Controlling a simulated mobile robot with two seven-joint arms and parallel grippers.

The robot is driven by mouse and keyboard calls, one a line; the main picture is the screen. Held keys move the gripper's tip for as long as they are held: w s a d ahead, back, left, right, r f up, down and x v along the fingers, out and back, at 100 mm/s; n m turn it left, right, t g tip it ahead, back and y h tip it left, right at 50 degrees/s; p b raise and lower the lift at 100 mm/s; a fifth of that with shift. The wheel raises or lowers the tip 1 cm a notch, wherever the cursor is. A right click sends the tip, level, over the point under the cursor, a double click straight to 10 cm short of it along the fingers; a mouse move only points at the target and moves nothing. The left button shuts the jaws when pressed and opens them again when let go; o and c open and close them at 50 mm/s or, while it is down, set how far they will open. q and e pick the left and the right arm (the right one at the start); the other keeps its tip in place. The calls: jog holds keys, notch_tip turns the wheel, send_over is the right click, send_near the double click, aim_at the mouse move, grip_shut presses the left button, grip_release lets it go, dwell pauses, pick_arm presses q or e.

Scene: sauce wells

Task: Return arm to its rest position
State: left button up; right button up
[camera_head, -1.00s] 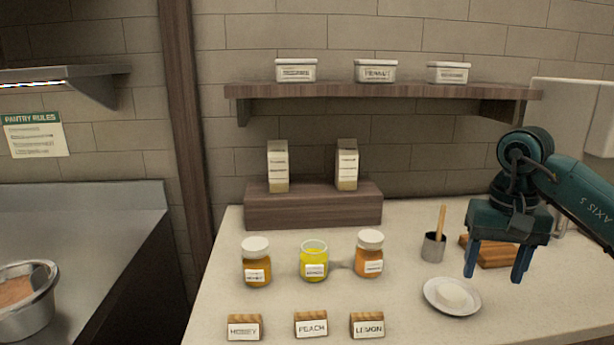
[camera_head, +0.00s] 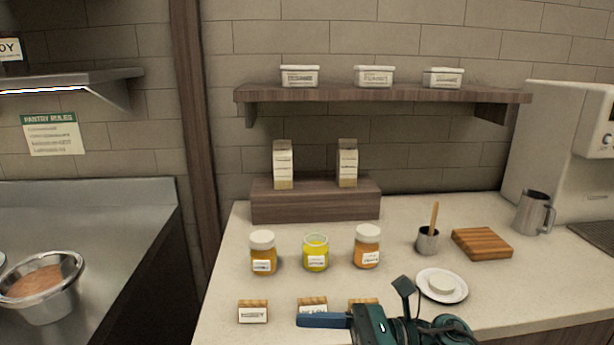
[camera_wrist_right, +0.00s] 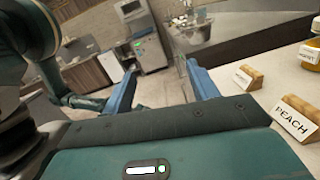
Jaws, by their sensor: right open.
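My right gripper (camera_wrist_right: 163,88) is open and empty in the right wrist view, its two blue fingers spread beside the counter's edge. In the head view a blue finger (camera_head: 323,320) shows low at the front, close to the wooden name blocks; the arm behind it covers part of the counter front. A name block reading PEACH (camera_wrist_right: 293,121) lies to the right of the gripper in the wrist view. My left gripper is in neither view. In the wrist view teal arm links of mine fill the left side.
A honey jar (camera_head: 263,254), an open yellow jar (camera_head: 315,256) and an orange jar (camera_head: 367,248) stand on the counter (camera_head: 480,225). A saucer (camera_head: 460,292) holds a white disc (camera_head: 441,286). A metal cup (camera_head: 427,242), wooden board (camera_head: 482,244) and steel jug (camera_head: 534,213) stand right.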

jog(key=w+d+f+m+t+h+p, duration=0.1)
jog(key=d+f+m+t+h, duration=0.25)
jog(key=m+t, duration=0.9)
jog(key=w+d+f+m+t+h+p, duration=0.1)
jog(key=d+f+m+t+h, duration=0.3)
jog(key=m, duration=1.6)
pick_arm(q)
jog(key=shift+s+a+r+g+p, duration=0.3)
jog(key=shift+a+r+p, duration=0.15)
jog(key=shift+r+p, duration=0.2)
pick_arm(e)
jog(key=s+d+f+m+g+h, duration=0.2)
jog(key=s+f+m+h, duration=0.2)
jog(key=s+f+m, duration=0.2)
jog(key=s+d+f+m+g+h, duration=0.3)
jog(key=s+f+m+h, duration=0.1)
jog(key=s+f+m, duration=0.3)
notch_tip(320, 180, down, 3)
jog(key=m, duration=0.4)
jog(key=shift+s+d, duration=0.2)
jog(key=shift+d, duration=0.05)
